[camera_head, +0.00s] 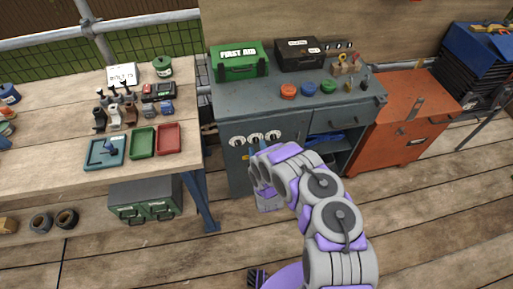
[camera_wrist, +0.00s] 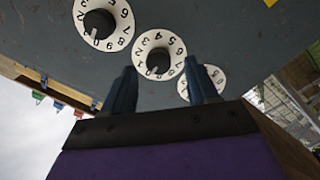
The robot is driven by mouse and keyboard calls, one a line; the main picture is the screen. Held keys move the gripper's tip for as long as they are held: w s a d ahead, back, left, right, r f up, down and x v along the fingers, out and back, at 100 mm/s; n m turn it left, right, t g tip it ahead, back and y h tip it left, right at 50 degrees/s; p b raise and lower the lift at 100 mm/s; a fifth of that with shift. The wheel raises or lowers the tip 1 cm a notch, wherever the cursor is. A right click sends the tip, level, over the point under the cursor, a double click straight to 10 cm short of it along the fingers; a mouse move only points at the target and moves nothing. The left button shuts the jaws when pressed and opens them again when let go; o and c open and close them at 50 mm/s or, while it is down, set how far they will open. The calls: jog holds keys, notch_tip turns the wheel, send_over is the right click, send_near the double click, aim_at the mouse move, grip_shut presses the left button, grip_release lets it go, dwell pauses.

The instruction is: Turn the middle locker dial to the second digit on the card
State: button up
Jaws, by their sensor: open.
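The grey locker (camera_head: 232,170) has three white numbered dials with black knobs in a row on its front. The middle dial (camera_head: 255,138) also shows in the wrist view (camera_wrist: 159,52), between and just beyond my fingertips. My gripper (camera_wrist: 160,68) is open, with one finger on each side of that dial's lower part in the picture; contact is not visible. One outer dial (camera_wrist: 104,22) is clear at upper left, and the other (camera_wrist: 205,84) is partly behind a finger. A white card (camera_head: 123,75) with dark writing lies on the wooden bench; I cannot read it surely.
On the locker top stand a green first aid box (camera_head: 240,62), a black case (camera_head: 300,54) and several coloured knobs. The wooden bench (camera_head: 70,120) with trays and tools is to the left. An orange cabinet (camera_head: 395,130) is to the right. Plank floor lies in front.

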jog(key=shift+x, duration=1.15)
jog(key=shift+c, duration=0.3)
jog(key=c, duration=1)
jog(key=shift+s, duration=0.1)
